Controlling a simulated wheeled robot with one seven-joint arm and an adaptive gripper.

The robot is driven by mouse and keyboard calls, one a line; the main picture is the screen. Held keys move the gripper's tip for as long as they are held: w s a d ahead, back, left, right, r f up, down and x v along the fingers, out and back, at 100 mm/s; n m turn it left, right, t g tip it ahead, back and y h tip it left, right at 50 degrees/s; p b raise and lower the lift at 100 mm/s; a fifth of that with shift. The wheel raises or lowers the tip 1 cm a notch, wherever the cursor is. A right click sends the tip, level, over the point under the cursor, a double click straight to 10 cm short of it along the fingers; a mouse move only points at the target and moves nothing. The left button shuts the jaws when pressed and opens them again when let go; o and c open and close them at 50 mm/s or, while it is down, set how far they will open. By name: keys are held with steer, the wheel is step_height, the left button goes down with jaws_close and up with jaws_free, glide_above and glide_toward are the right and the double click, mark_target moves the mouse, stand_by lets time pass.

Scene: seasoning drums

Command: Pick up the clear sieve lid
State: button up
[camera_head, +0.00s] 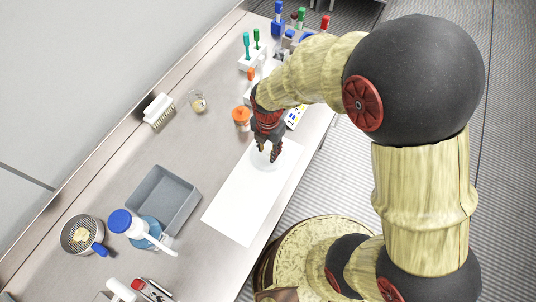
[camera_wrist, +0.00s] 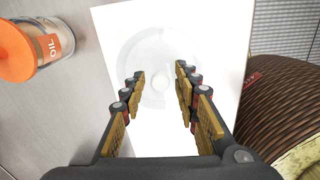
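The clear sieve lid (camera_wrist: 143,47) is a faint, see-through disc lying on the white sheet (camera_wrist: 115,22), with a small round knob (camera_wrist: 160,84) at its middle. In the head view the lid (camera_head: 260,165) is a pale disc at the far end of the white sheet (camera_head: 237,210), partly hidden by my gripper. My gripper (camera_head: 269,155) points down over the lid. In the wrist view my gripper (camera_wrist: 160,72) is open, its fingers apart on either side of the knob with nothing clasped. I cannot tell how far the fingertips are above the lid.
An orange-capped oil jar (camera_wrist: 30,45) stands left of my gripper, close by; it also shows in the head view (camera_head: 241,118). The near part of the sheet is clear.

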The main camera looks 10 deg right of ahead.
steer(key=c, duration=0.6)
jaws_close()
